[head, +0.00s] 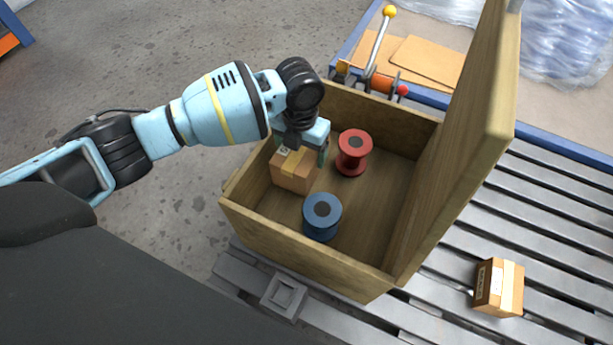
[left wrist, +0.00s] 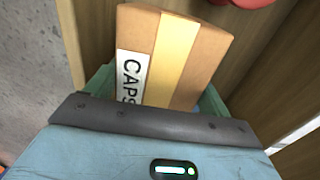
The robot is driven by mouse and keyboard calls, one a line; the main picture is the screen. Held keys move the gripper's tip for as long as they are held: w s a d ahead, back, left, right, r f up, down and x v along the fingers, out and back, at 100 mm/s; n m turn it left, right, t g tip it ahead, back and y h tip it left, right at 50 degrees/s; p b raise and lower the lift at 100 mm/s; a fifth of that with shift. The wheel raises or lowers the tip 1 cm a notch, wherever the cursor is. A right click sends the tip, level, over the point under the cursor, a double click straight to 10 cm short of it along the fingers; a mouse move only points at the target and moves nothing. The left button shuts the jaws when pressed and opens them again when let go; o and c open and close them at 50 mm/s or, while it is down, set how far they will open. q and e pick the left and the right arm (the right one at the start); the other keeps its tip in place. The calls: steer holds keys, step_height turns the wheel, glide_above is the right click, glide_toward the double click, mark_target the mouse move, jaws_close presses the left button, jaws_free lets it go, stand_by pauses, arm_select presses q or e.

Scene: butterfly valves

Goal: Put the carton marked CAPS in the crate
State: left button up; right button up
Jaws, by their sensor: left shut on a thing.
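The carton marked CAPS (left wrist: 186,70) is a small brown box with a yellowish tape strip and a white label, seen close up in the left wrist view. In the head view the carton (head: 292,175) is inside the wooden crate (head: 310,255), in its left part. My left gripper (head: 302,150) is shut on this carton from above. I cannot tell whether the carton touches the crate floor. The crate is open, with its lid raised on the right side. My right gripper is not in view.
In the crate are a red spool (head: 353,153) and a blue spool (head: 322,217). Another carton (head: 499,287) lies on the roller conveyor (head: 540,230) at right. A lever clamp (head: 376,60) and flat cardboard (head: 428,60) are behind the crate. The raised lid (head: 462,140) blocks the crate's right side.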

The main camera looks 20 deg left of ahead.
arm_select(q)
step_height(320, 180, down, 4)
steer(key=shift+f+b, duration=0.15)
steer(key=shift+b, duration=0.5)
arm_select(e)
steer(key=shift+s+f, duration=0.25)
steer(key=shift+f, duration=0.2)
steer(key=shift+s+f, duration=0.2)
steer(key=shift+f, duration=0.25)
arm_select(q)
steer(key=shift+f, duration=0.2)
step_height(320, 180, down, 5)
steer(key=shift+b, duration=1.15)
steer(key=shift+f, duration=0.35)
steer(key=shift+r, duration=0.1)
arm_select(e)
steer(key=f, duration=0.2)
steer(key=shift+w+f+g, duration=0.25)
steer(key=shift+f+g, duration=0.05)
arm_select(q)
steer(key=shift+f, duration=0.2)
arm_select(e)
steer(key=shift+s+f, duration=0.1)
